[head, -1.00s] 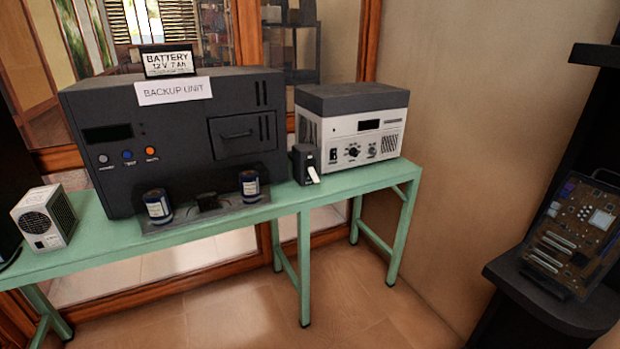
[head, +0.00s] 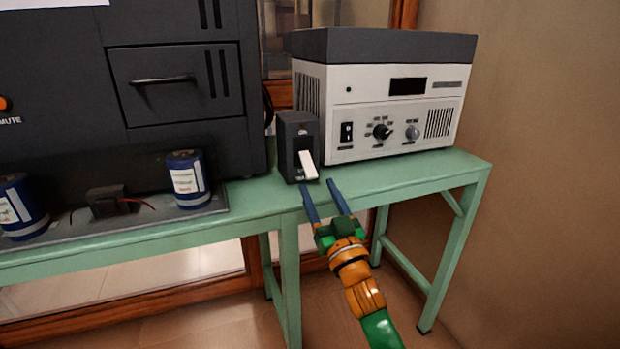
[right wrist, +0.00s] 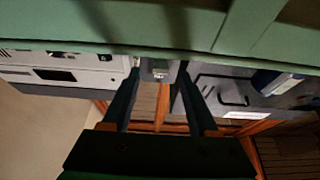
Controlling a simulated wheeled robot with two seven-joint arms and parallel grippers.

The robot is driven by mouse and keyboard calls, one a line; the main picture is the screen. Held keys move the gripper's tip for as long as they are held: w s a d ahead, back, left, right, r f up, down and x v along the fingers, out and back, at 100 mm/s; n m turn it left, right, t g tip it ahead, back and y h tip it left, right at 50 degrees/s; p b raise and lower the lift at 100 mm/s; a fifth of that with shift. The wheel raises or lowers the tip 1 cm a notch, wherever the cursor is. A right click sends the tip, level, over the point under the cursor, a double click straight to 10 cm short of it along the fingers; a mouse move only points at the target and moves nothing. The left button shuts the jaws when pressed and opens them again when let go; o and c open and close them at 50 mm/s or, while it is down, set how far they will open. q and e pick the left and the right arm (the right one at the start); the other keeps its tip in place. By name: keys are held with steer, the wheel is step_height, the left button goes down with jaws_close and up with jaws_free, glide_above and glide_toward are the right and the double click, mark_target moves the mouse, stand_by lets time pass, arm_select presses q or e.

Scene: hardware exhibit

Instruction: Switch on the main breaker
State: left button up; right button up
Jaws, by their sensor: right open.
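The main breaker (head: 298,146) is a small dark box on the green table, between the large black unit and the white-grey unit. Its white lever (head: 308,164) points down on the front face. My right gripper (head: 325,190) is open and empty, in front of and slightly below the breaker, with its blue fingers pointing at it and apart from the lever. In the right wrist view, the picture is upside down and the breaker (right wrist: 159,71) shows between the open fingers. My left gripper is not in view.
The green table (head: 250,197) has its front edge close to my right gripper. The black backup unit (head: 60,90) stands left of the breaker, with blue cans (head: 187,180) before it. The white-grey unit (head: 400,90) stands close on the right. The room in front of the table is free.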

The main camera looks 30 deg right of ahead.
mark_target(311, 172)
steer(key=x, duration=0.4)
steer(key=shift+a+r, duration=0.15)
steer(key=shift+w, duration=0.4)
jaws_close()
stand_by(0.6)
